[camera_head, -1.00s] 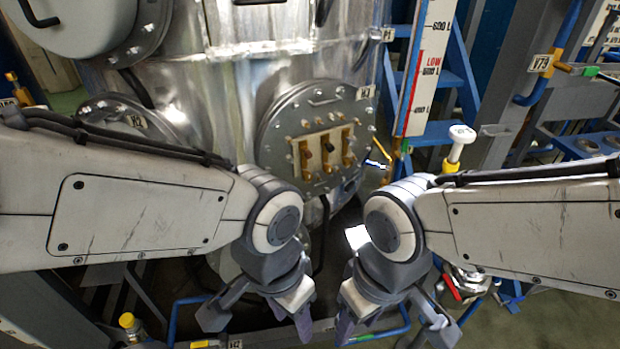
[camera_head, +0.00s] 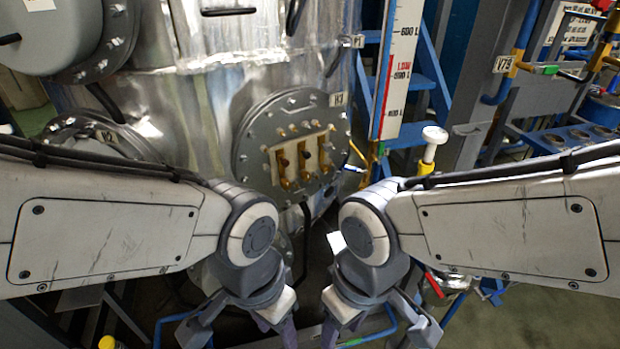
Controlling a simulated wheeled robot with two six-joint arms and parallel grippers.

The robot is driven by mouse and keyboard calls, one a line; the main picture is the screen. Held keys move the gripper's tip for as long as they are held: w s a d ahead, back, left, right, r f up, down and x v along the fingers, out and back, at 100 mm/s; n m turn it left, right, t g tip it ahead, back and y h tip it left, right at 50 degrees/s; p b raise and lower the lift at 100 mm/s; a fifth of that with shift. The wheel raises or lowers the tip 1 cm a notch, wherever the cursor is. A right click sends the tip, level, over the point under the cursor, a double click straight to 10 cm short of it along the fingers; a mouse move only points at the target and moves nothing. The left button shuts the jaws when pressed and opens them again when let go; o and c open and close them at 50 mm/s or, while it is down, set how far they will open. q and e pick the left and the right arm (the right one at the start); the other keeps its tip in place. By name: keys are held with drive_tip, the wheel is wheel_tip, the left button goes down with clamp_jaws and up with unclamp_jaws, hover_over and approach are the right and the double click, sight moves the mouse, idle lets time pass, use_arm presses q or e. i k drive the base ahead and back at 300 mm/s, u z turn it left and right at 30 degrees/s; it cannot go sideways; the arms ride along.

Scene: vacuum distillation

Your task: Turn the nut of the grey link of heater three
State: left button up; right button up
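Heater three is the round grey bolted flange (camera_head: 256,133) with the tag H3 (camera_head: 337,99), on the front of the shiny metal vessel. A pale rectangular terminal panel at its centre carries brass-coloured links (camera_head: 303,160) with small dark nuts. I cannot tell a grey link apart from the others at this size. My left gripper (camera_head: 280,330) and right gripper (camera_head: 334,332) hang below the flange, pointing down and apart from it. Their fingertips run to the bottom edge of the view, so their opening is unclear. I see nothing held in either.
Flange H2 (camera_head: 84,130) is partly hidden behind my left arm. A level scale (camera_head: 398,70) and a blue ladder (camera_head: 425,62) stand right of the vessel. A white-capped valve (camera_head: 433,138) rises behind my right arm. Blue pipes run low near my grippers.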

sight(326, 169)
drive_tip(key=z, duration=0.8)
drive_tip(key=k, duration=1)
drive_tip(key=z, duration=3.45)
drive_tip(key=i, duration=0.1)
drive_tip(key=u, duration=2.05)
drive_tip(key=i, duration=0.85)
drive_tip(key=u, duration=0.85)
drive_tip(key=i, duration=0.6)
drive_tip(key=u, duration=1.05)
drive_tip(key=i, duration=0.3)
drive_tip(key=u, duration=0.25)
